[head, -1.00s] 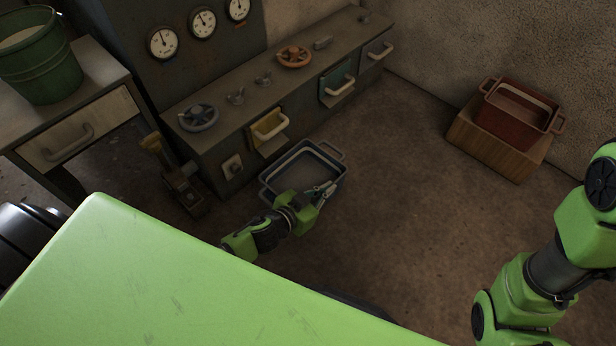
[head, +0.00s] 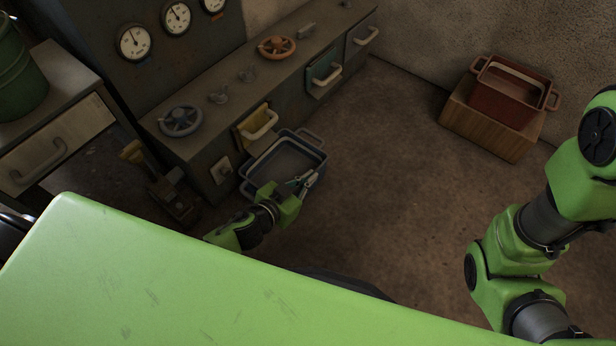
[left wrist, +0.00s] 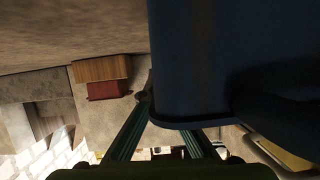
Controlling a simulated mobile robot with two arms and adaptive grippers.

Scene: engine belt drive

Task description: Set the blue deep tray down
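The blue deep tray (head: 318,172) looks empty in the head view, upright in front of the cabinet below the yellow drawer. My left gripper (head: 303,182) is at its near right wall, fingers close together on the rim. In the left wrist view the tray (left wrist: 190,60) fills the upper right as a dark blue wall, and the fingers of my left gripper (left wrist: 165,125) converge at its edge; their tips are partly hidden. I cannot tell whether the tray's base touches the floor. My right arm shows at the right of the head view, but its gripper is out of view.
A grey cabinet (head: 200,150) with handwheels and a part-open yellow drawer (head: 257,127) stands behind the tray. A red tray (head: 500,107) rests on a wooden box (head: 485,132) at the right. The floor (head: 400,150) between is clear. A green bucket (head: 20,75) stands at the left.

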